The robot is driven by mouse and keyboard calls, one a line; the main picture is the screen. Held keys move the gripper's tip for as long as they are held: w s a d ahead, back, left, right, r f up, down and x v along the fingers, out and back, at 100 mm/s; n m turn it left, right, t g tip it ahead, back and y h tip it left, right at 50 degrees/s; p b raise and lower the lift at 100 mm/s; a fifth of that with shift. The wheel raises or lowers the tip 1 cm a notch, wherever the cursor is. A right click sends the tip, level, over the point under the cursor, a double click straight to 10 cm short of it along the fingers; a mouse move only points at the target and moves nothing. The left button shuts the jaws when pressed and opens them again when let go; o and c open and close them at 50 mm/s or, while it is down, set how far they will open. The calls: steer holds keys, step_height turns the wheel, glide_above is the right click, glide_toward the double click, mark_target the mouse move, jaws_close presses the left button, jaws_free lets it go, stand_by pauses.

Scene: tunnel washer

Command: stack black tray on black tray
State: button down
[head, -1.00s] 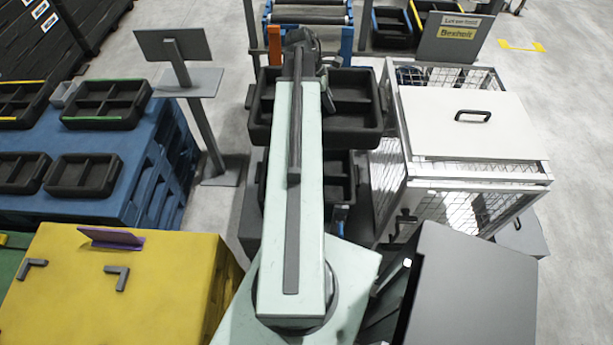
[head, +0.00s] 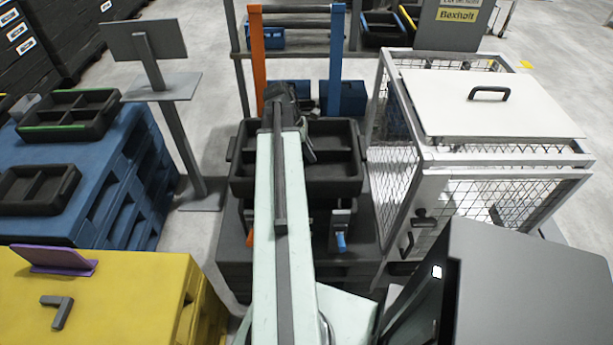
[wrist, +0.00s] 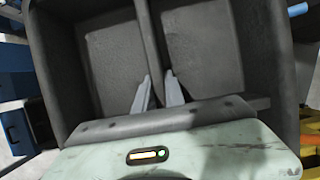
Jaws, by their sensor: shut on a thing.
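A black tray with dividers (head: 335,187) hangs from my gripper (head: 290,105) in the head view. In the wrist view it fills most of the picture (wrist: 95,65). My gripper's two fingertips (wrist: 159,85) are shut on the tray's middle divider, one on each side. A second black tray (head: 318,222) lies below the held one in the head view. The held tray and my arm cover most of it. I cannot tell whether the two trays touch.
The lower tray is over a dark pallet (head: 350,262). A mesh cage with a white lid (head: 500,105) stands close on the right. A sign stand (head: 175,125) and a blue pallet (head: 60,225) with black trays are left. A rack (head: 339,50) stands behind.

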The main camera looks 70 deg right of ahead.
mark_target(310, 166)
steer(key=shift+f+b, duration=2.95)
steer(key=shift+f, duration=0.85)
steer(key=c, duration=1.4)
jaws_free()
steer(key=shift+r, duration=0.1)
steer(key=shift+r+p, duration=0.6)
steer(key=shift+p, duration=0.05)
steer(key=p+v, duration=1.1)
steer(key=v, duration=0.1)
steer(key=shift+f, duration=0.2)
